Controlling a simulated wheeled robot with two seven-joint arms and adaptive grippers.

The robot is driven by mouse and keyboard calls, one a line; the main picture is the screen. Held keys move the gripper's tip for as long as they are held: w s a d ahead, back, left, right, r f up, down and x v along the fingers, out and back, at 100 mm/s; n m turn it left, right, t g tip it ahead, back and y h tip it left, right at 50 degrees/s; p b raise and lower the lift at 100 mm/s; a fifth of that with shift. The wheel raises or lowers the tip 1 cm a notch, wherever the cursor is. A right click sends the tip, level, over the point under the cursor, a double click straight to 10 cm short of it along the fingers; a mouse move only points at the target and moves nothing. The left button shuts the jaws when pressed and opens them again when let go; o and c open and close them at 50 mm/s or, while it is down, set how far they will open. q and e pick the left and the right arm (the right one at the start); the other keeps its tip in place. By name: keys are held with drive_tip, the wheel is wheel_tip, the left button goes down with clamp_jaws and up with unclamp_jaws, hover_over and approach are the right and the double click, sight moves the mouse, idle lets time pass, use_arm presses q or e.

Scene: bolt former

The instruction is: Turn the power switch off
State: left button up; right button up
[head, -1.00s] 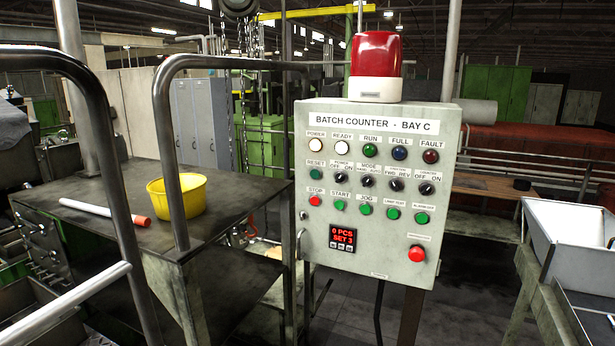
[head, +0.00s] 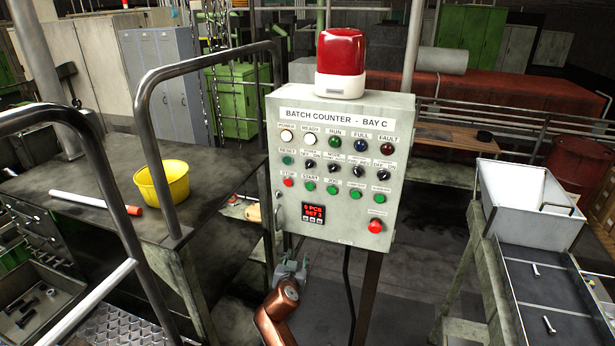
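The grey control panel (head: 335,215), labelled "BATCH COUNTER - BAY C", stands in the middle of the head view. Its power switch (head: 310,164) is a small black knob in the second row, between the green reset button (head: 287,160) and the mode knob (head: 333,167). Its exact angle is too small to tell. The power lamp (head: 287,136) above looks lit. My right gripper (head: 291,264) is below the panel's lower left, apart from the power switch. Its fingers are too small to judge open or shut. My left gripper is not in view.
A red beacon (head: 341,56) tops the panel. A red mushroom button (head: 376,226) sticks out at its lower right. A metal rail (head: 147,130) and a dark bench with a yellow bucket (head: 163,184) stand left. A white hopper (head: 520,205) stands right.

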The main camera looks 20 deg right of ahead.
wheel_tip(320, 180, up, 20)
drive_tip(key=m+t+h+p, duration=0.1)
drive_tip(key=m+h+p, duration=0.1)
drive_tip(key=m+p, duration=0.1)
drive_tip(key=m+t+h+p, duration=0.1)
drive_tip(key=m+h+p, duration=0.1)
drive_tip(key=m, duration=0.2)
approach(309, 165)
drive_tip(key=w, duration=0.1)
drive_tip(key=p+x, duration=0.2)
drive_tip(key=x, duration=0.4)
drive_tip(key=shift+w+d+r+p, duration=0.15)
drive_tip(key=shift+d+p, duration=0.25)
drive_tip(key=shift+w+d, duration=0.2)
drive_tip(key=shift+w, duration=0.15)
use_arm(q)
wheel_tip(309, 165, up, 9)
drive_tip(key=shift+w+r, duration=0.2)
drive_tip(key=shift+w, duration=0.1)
use_arm(e)
clamp_jaws()
